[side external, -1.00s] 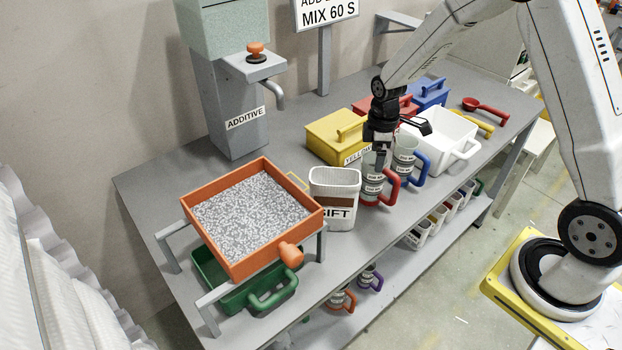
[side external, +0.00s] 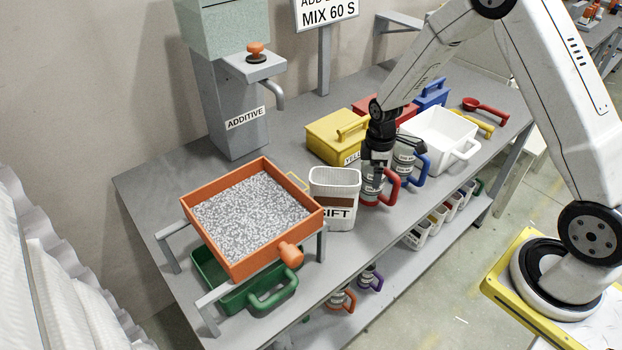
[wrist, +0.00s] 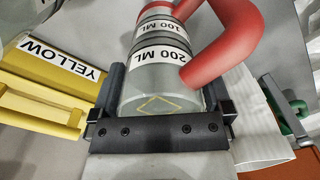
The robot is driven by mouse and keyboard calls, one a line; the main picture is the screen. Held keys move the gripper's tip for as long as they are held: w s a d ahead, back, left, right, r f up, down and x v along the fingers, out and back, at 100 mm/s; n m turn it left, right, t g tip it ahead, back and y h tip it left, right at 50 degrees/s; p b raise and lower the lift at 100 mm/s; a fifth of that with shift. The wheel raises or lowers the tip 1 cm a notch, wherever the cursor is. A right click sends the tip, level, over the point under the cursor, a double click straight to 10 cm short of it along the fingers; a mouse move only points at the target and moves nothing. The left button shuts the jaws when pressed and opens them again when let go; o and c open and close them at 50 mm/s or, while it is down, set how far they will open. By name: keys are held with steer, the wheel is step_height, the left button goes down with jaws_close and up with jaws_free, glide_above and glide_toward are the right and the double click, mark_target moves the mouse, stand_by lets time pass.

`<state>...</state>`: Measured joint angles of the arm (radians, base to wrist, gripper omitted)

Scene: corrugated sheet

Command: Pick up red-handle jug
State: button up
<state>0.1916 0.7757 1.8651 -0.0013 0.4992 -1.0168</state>
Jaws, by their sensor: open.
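The red-handle jug (side external: 371,190) stands upright on the grey bench, a clear grey body with white bands and a red handle on its right side. In the wrist view the jug (wrist: 158,78) lies between my fingers, its labels reading 100 ML and 200 ML. Its red handle (wrist: 238,45) extends past the right side. My gripper (side external: 377,158) points down over the jug's top, and in the wrist view my gripper (wrist: 190,80) is open, with one finger on each side. Contact with the jug cannot be told. My gripper hides part of the jug's upper end.
A yellow lidded box (side external: 325,138) is behind, and a white bin (side external: 445,135) farther right. An orange tray (side external: 225,250) stands left.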

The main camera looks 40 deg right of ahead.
steer(key=c, duration=1.1)
steer(key=shift+r, duration=0.35)
steer(key=shift+r, duration=1.15)
steer(key=shift+s+a+r, duration=0.2)
steer(key=shift+s+r, duration=1)
steer(key=shift+r, duration=0.3)
steer(key=shift+s+a+r, duration=0.15)
steer(key=shift+s+r, duration=1.05)
steer(key=shift+r, duration=0.25)
steer(key=shift+s+a+r, duration=0.2)
steer(key=shift+s+r, duration=0.45)
steer(key=shift+s, duration=0.8)
steer(key=shift+s+a+r, duration=0.25)
steer(key=shift+s+r, duration=0.45)
steer(key=shift+s, duration=0.8)
steer(key=shift+s+a+r, duration=0.2)
steer(key=shift+s+r, duration=0.45)
steer(key=shift+s, duration=0.8)
steer(key=shift+s, duration=0.15)
